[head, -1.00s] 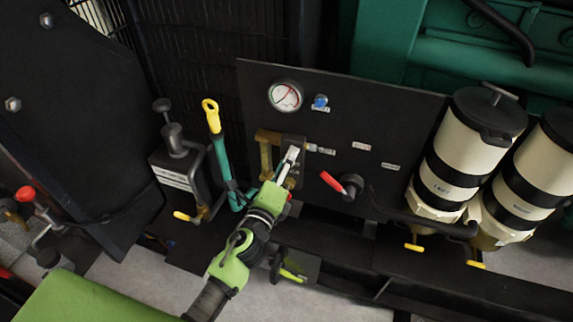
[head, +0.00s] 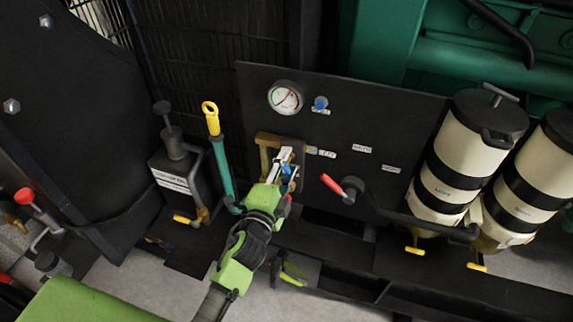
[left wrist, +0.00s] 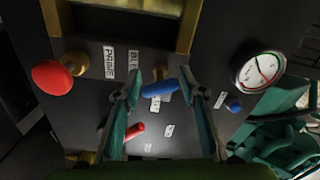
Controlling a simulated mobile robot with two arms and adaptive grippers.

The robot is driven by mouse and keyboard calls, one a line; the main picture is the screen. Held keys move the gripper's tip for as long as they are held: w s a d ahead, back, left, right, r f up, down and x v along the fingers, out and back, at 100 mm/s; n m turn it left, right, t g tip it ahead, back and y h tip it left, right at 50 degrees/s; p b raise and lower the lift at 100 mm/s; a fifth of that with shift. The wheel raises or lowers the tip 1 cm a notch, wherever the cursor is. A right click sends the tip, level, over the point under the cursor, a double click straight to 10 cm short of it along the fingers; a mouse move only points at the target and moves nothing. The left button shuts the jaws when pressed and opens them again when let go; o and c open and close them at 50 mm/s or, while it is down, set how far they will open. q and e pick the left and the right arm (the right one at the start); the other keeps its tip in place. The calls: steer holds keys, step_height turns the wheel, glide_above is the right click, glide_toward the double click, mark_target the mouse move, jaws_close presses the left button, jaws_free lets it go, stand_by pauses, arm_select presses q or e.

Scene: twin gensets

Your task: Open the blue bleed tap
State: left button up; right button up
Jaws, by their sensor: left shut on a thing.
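The blue bleed tap (left wrist: 158,89) shows its blue handle in the left wrist view, between my finger pads, below a brass pipe frame. In the head view the blue tap (head: 287,170) is partly hidden by my fingers, on the lower part of the dark panel (head: 400,110). My left gripper (head: 285,158) reaches up to it from below; it also shows in the left wrist view (left wrist: 160,98). It is shut on the blue handle.
A red knob (left wrist: 52,75) sits beside the blue tap. A red-handled valve (head: 340,184) is to the right, and a gauge (head: 285,97) is above. White filter canisters (head: 470,150) stand at right.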

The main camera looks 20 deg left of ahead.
stand_by(0.4)
arm_select(q)
steer(key=o, duration=1.1)
steer(key=shift+c, duration=0.2)
steer(key=s, duration=1.2)
steer(key=shift+a, duration=0.2)
steer(key=shift+f, duration=0.1)
steer(key=s+d+f+n+g, duration=0.1)
steer(key=s+f+n+g, duration=0.25)
steer(key=f, duration=1.35)
steer(key=s+d+f+n+g, duration=0.1)
steer(key=s+f+n+g, duration=0.3)
steer(key=f, duration=1.2)
steer(key=s+a+f+n+g, duration=0.2)
steer(key=s+f+g, duration=0.3)
steer(key=s+f, duration=0.9)
steer(key=s+a+f+n+g, duration=0.2)
steer(key=s+a+f, duration=0.1)
steer(key=s, duration=0.6)
steer(key=s+a+f+n+g, duration=0.2)
steer(key=s+f, duration=0.3)
steer(key=s, duration=0.3)
steer(key=shift+s+a+y, duration=0.3)
steer(key=shift+s+a, duration=0.05)
steer(key=shift+a, duration=0.2)
